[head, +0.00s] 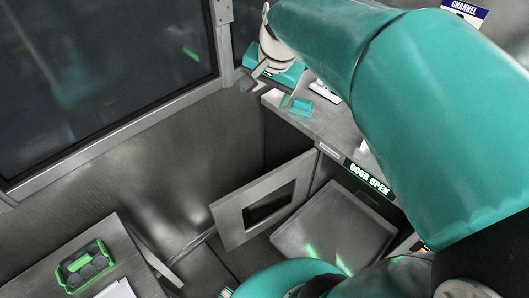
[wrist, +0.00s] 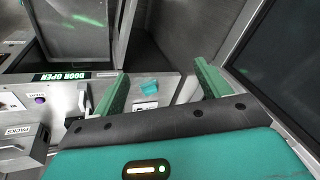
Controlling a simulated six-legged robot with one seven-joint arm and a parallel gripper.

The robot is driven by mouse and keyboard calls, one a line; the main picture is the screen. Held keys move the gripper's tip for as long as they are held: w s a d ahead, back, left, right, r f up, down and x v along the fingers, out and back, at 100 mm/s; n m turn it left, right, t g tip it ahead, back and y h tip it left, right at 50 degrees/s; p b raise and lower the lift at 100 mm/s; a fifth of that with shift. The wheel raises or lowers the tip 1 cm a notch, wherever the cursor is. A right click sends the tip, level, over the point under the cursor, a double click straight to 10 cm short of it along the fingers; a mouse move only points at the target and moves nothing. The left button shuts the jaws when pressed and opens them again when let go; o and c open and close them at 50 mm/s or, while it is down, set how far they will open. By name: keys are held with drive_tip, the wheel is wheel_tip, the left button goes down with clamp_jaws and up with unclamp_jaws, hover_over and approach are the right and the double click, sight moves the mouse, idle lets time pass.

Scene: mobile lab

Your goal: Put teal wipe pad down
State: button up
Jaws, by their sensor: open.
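The teal wipe pad (head: 301,106) lies on the grey counter ledge just right of my gripper (head: 272,95) in the head view. In the wrist view the pad (wrist: 149,87) shows between the two green fingers of my gripper (wrist: 161,68), nearer the left finger. The fingers stand wide apart and I see no contact with the pad. My arm covers the right part of the counter in the head view.
A lit "DOOR OPEN" sign (head: 369,178) is on the counter front. Below it, a cabinet door (head: 232,222) stands open. A green-rimmed tray (head: 62,276) sits on the bench at lower left. A dark window (head: 100,75) fills the upper left.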

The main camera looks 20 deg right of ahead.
drive_tip(key=s+a+f+n, duration=0.2)
drive_tip(key=s+a+n, duration=0.1)
drive_tip(key=s, duration=0.4)
drive_tip(key=s+a+f+n+t, duration=0.1)
drive_tip(key=s+a+n, duration=0.2)
drive_tip(key=s+n, duration=0.3)
drive_tip(key=shift+s+f+h, duration=0.3)
drive_tip(key=shift+s+f, duration=0.1)
drive_tip(key=shift+s, duration=0.45)
drive_tip(key=shift+d, duration=0.1)
